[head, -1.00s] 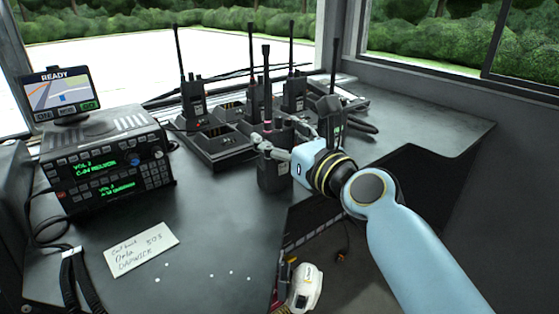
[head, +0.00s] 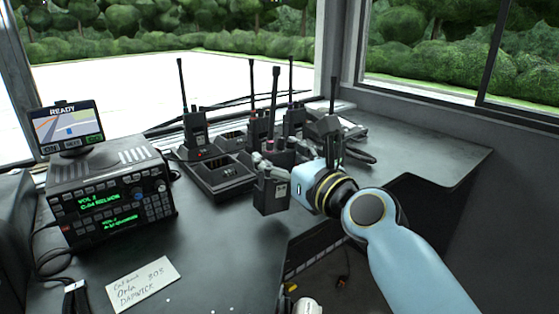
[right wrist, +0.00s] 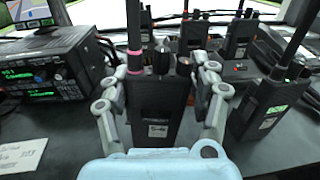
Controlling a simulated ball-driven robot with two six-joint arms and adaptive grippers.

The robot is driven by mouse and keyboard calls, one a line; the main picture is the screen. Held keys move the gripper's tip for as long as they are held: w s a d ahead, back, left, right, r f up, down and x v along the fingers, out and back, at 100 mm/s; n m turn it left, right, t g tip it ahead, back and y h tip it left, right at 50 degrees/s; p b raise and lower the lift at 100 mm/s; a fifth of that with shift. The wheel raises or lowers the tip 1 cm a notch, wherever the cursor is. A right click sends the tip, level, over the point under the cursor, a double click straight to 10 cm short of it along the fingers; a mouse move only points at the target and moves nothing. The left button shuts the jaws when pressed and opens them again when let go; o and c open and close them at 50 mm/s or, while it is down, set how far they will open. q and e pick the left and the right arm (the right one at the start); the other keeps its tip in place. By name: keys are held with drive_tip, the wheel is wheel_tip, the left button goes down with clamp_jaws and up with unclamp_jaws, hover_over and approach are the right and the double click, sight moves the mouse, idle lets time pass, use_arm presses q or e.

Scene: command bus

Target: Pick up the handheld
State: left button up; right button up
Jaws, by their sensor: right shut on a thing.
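The handheld (head: 271,196) is a black two-way radio with a tall antenna and a pinkish-red band at the antenna's base. It stands upright near the middle of the head view. My right gripper (head: 272,166) is shut on it, with a finger on each side of its upper body. In the right wrist view the handheld (right wrist: 157,108) sits between the two grey fingers, its label facing the camera. I cannot tell whether its bottom touches the desk. My left gripper is not in view.
Several other radios stand behind, one (head: 194,128) at the left beside a charger tray (head: 219,182). Another radio (right wrist: 265,103) stands close to the right finger in the wrist view. A radio console (head: 112,195) and a paper note (head: 143,284) are at left.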

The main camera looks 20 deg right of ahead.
drive_tip(key=s+d+r+p, duration=0.6)
drive_tip(key=s+d+r, duration=0.1)
drive_tip(key=d+r, duration=0.1)
drive_tip(key=shift+s+d, duration=0.35)
drive_tip(key=shift+d, duration=0.05)
idle(0.5)
